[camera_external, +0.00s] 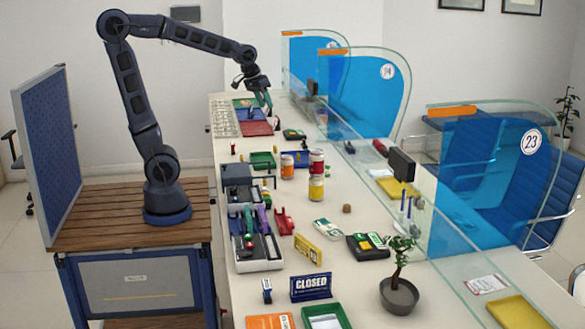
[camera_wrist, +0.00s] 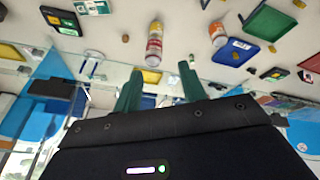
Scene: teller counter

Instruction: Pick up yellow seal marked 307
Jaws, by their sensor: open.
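My gripper (camera_external: 266,101) is at the far end of the counter, over the area of the blue and red trays. Its two green fingers (camera_wrist: 162,72) are apart in the wrist view with nothing between them. I cannot make out any seal marked 307 in either view; no such number is legible. Small yellow and green pieces (camera_external: 364,244) sit in a black case (camera_external: 372,254) on the near right part of the counter, but they are too small to identify.
Glass partitions (camera_external: 345,135) line the right side. A yellow sign (camera_external: 307,250), a CLOSED sign (camera_external: 311,287) and a potted plant (camera_external: 399,296) are nearer. A red tray (camera_external: 255,129) lies below my gripper.

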